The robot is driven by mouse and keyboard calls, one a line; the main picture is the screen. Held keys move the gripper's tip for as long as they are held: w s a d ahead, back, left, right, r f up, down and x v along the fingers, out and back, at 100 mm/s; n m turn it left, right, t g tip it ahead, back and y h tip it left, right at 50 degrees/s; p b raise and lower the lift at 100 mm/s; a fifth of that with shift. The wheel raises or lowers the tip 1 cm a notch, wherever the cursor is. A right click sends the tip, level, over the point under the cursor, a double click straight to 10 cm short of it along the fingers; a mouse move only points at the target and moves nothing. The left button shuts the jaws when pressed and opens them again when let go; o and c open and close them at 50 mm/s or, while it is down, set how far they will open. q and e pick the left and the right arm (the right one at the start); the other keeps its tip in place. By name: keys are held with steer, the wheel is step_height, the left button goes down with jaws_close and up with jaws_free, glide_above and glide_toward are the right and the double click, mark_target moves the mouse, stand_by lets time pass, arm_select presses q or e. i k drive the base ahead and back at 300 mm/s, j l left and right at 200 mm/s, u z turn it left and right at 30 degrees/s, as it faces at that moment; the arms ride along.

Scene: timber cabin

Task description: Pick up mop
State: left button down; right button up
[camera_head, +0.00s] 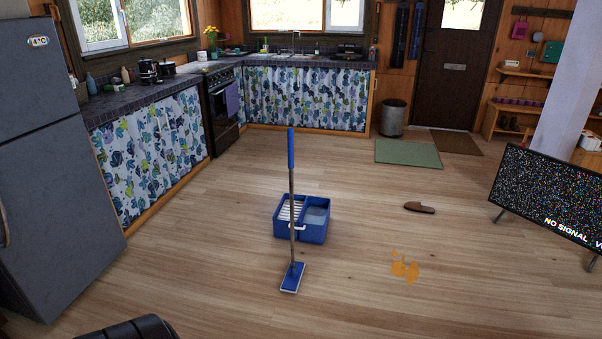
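The mop (292,225) stands upright on the wooden floor near the middle of the view. It has a blue grip at the top, a thin grey-brown pole and a flat blue head (292,278) with a pale lower edge resting on the floor. A blue bucket (314,233) with two compartments stands just behind the pole; a white wringer grid is in its left side and what looks like water in its right. I cannot tell whether the pole touches the bucket. Neither of my grippers shows. A dark part at the bottom left edge may be mine.
An orange spill (404,269) lies on the floor right of the mop, with a brown slipper (419,208) behind it. A screen (548,195) stands at the right, a grey fridge (50,160) at the left. A green mat (408,152) lies farther back.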

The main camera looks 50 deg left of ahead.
mark_target(292, 278)
steer(key=u, duration=1.6)
steer(key=i+l, duration=0.1)
steer(key=i, duration=0.1)
